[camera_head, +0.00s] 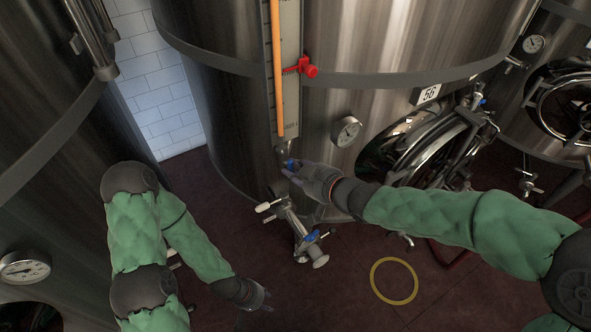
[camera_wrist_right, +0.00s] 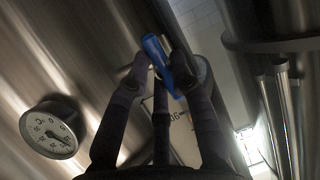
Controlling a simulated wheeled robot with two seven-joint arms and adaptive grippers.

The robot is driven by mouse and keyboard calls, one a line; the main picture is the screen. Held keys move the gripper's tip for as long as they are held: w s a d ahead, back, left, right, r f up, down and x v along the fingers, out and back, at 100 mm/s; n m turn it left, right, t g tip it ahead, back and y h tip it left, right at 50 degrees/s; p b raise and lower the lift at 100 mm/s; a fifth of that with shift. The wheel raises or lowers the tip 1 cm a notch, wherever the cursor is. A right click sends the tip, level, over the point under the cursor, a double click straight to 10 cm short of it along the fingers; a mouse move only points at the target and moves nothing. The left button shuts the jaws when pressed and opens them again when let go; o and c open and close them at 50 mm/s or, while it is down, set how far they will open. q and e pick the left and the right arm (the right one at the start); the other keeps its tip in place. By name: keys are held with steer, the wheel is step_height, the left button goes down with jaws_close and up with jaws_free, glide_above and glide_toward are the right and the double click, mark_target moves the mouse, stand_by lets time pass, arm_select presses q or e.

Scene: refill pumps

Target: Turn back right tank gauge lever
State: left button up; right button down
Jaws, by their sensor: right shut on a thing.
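The tank gauge (camera_head: 289,75) is a tall scale with an orange column on the front of the steel tank (camera_head: 385,40). At its foot is a small blue lever (camera_head: 290,164), which also shows in the right wrist view (camera_wrist_right: 158,52). My right gripper (camera_head: 291,169) is at that lever, shut on it, with fingers on both sides of the blue handle in the wrist view. The fingers hide part of the lever. My left gripper (camera_head: 264,298) hangs low over the floor at the lower middle; its fingers are too small to judge.
A valve assembly (camera_head: 300,228) with a blue handle sticks out below my right gripper. A dial (camera_head: 346,131) and a round hatch (camera_head: 425,140) are to the right. A red clamp (camera_head: 305,67) sits on the gauge. A yellow ring (camera_head: 394,281) lies on the red floor.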

steer(key=shift+f, duration=0.1)
steer(key=c, duration=1.1)
jaws_free()
steer(key=v, duration=1.2)
